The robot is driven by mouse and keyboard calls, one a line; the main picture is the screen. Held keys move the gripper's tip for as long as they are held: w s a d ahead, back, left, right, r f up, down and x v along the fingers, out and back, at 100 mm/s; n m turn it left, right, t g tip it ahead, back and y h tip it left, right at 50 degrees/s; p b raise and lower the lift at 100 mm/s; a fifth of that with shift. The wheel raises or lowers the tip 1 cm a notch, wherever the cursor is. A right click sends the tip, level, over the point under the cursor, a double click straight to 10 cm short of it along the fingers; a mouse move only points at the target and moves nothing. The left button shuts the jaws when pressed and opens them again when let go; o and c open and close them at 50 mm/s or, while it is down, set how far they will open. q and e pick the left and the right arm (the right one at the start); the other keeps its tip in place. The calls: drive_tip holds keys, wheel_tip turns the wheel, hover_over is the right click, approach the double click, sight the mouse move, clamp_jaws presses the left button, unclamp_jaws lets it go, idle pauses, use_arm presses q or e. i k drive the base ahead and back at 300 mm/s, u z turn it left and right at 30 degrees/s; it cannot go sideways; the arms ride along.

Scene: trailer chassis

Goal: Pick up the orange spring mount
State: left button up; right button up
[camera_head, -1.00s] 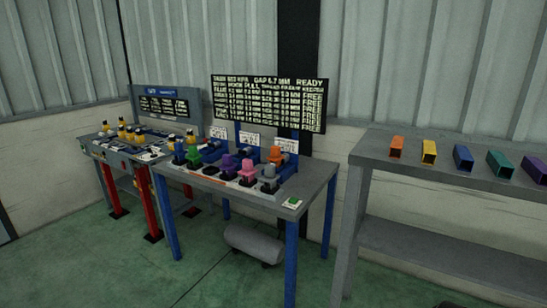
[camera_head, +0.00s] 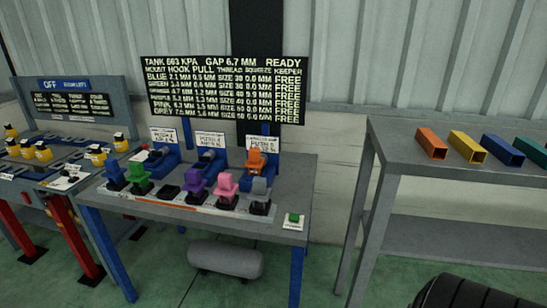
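The orange spring mount (camera_head: 256,160) stands toward the back right of the blue-legged table, at the right-hand blue fixture (camera_head: 246,170) and behind the grey mount (camera_head: 260,188). Whether it is seated in the fixture or only beside it I cannot tell. In front of it are a pink mount (camera_head: 226,186), a purple mount (camera_head: 195,183), a green mount (camera_head: 138,174) and a blue mount (camera_head: 115,172) in a row on black bases. A black base (camera_head: 168,192) between green and purple appears to carry no mount. Neither of my grippers is in view.
A grey shelf bench (camera_head: 400,155) at right holds coloured tubes, including an orange tube (camera_head: 431,143). A second workstation (camera_head: 55,165) stands at left. A grey cylinder (camera_head: 226,259) is under the table. A black tyre (camera_head: 465,295) lies at lower right. A green button (camera_head: 294,218) is at the table corner.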

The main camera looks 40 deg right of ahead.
sight(254, 161)
drive_tip(key=z, duration=0.7)
drive_tip(key=i, duration=0.85)
drive_tip(key=z, duration=1)
